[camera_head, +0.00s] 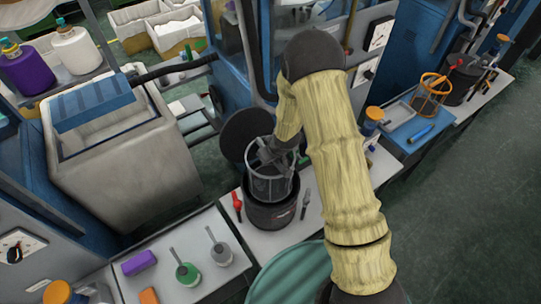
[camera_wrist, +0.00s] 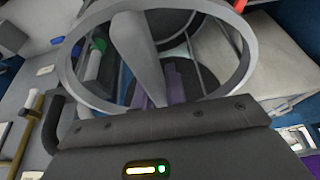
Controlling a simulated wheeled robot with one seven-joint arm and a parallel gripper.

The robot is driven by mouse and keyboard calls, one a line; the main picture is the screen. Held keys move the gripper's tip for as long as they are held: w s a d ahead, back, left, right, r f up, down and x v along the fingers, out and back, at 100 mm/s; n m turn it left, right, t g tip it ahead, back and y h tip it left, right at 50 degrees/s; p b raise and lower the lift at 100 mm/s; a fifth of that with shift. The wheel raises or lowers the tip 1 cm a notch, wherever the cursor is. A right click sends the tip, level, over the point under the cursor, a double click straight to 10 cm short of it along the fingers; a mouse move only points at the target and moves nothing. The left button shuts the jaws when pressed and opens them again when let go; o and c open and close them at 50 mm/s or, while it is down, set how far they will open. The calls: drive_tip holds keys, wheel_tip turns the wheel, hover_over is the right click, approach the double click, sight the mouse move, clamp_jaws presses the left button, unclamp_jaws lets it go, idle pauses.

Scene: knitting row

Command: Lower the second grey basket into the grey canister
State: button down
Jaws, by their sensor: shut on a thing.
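The grey basket (camera_head: 271,188), a wire-mesh cylinder with a grey rim, stands about upright at the mouth of the grey canister (camera_head: 270,213). Its lower part overlaps the canister's opening, and its upper part shows above the canister's rim. I cannot tell how deep it is. My gripper (camera_head: 268,155) is shut on the basket's top, seen from above and partly hidden by my arm. In the wrist view, the basket's grey ring (camera_wrist: 240,62) and a grey bar across it fill the top, close to my gripper. The fingertips are not clear there.
A dark round lid (camera_head: 243,130) stands open behind the canister. A red-handled tool (camera_head: 237,205) and a dark tool (camera_head: 306,203) lie on either side of it. An orange-rimmed basket (camera_head: 431,92) stands on a blue tray at right, near another dark canister (camera_head: 464,75).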

wheel_tip(320, 180, down, 20)
drive_tip(key=b, duration=1.5)
idle(0.3)
drive_tip(key=c, duration=0.7)
unclamp_jaws()
drive_tip(key=shift+c, duration=0.2)
drive_tip(key=shift+r+p, duration=3.05)
drive_tip(key=shift+r, duration=1.45)
